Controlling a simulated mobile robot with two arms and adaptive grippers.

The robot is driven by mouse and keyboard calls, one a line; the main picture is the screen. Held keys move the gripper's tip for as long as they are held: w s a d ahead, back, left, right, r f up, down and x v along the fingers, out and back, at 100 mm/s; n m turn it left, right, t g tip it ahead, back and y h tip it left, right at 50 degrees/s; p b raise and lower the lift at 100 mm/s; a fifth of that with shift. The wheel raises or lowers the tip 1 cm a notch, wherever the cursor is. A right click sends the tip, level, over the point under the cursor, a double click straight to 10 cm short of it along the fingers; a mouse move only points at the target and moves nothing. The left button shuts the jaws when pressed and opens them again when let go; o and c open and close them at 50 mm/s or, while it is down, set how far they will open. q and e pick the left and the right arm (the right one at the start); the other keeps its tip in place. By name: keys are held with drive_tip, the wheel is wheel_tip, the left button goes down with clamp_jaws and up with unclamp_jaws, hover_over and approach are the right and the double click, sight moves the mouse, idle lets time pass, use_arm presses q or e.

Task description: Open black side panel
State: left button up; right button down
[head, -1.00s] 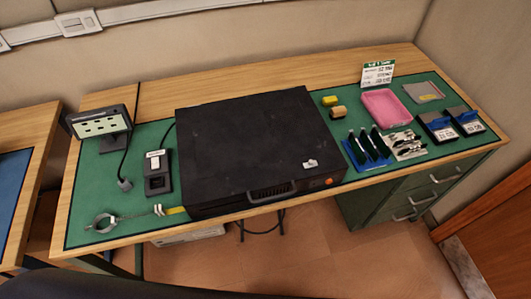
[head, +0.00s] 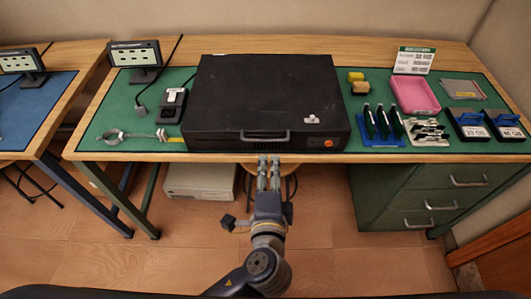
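A large flat black case with a dark top panel (head: 265,90) lies on the green mat of the desk. A grey handle (head: 264,136) sits on its front face, with an orange button (head: 328,143) to the right of it. My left gripper (head: 269,161) is just in front of the case, at the desk's front edge and slightly below the handle. Its two fingers point at the case with a narrow gap between them and nothing visible in it. I cannot tell whether the fingertips touch anything. My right gripper is not in view.
Left of the case are a small screen (head: 135,56), a black device (head: 172,103) and a wrist strap (head: 113,136). Right of it are a pink tray (head: 414,95), tools on a blue holder (head: 380,125) and blue-black boxes (head: 472,124). Green drawers (head: 430,195) stand below. A stool is under the desk.

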sight(267, 140)
use_arm(q)
drive_tip(key=x, duration=0.3)
drive_tip(key=p+x, duration=0.1)
drive_tip(key=x, duration=0.3)
drive_tip(key=r+x, duration=0.1)
drive_tip(key=x, duration=0.2)
drive_tip(key=shift+w+a, duration=0.2)
drive_tip(key=shift+w, duration=0.2)
drive_tip(key=shift+c, duration=0.6)
clamp_jaws()
